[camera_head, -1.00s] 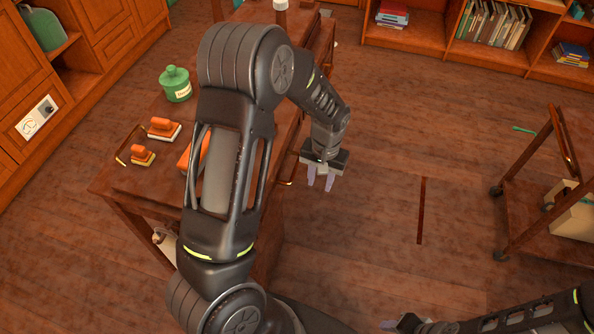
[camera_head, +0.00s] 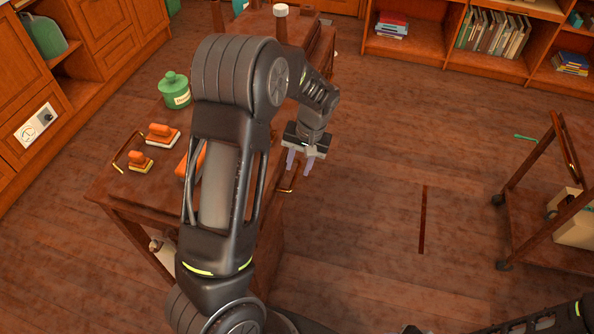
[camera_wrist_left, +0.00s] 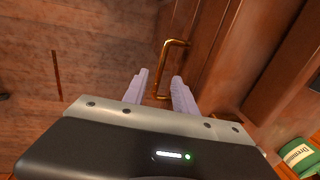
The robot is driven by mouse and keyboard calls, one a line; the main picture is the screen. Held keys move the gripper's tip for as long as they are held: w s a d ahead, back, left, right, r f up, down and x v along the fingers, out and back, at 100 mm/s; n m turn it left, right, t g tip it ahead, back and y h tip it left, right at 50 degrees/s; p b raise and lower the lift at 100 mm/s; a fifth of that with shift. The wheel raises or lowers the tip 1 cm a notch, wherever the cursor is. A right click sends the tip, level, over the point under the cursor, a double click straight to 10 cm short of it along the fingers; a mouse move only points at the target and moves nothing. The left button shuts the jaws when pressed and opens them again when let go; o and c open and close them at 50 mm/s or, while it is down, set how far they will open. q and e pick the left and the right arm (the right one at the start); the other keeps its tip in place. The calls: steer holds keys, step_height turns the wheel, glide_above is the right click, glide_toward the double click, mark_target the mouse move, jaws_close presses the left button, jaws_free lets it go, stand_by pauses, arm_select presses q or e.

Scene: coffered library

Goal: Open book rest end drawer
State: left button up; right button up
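The desk-like book rest (camera_head: 110,192) stands at the left, partly hidden behind my left arm. A brass bar handle (camera_head: 287,190) shows on its right side, next to my left gripper (camera_head: 299,163). In the left wrist view the handle (camera_wrist_left: 163,62) runs out beyond the two pale fingers, and its near end lies in the gap between them. My left gripper (camera_wrist_left: 160,92) is open, with nothing clamped. The drawer front (camera_wrist_left: 205,55) looks closed, seen steeply. My right arm shows at the bottom right; its fingers are out of view.
On the top are a green jar (camera_head: 174,90), orange-handled stamps (camera_head: 162,134) and a brass rail (camera_head: 127,150). A wooden cart (camera_head: 540,225) stands at the right. Bookshelves (camera_head: 455,50) line the back. The floor between desk and cart is open.

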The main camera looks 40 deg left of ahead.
mark_target(296, 175)
arm_select(q)
steer(key=shift+s+a+f, duration=0.1)
steer(key=shift+a+f, duration=0.05)
steer(key=shift+f, duration=0.65)
steer(key=shift+a+f, duration=0.1)
steer(key=shift+f, duration=0.65)
steer(key=shift+c, duration=0.3)
jaws_close()
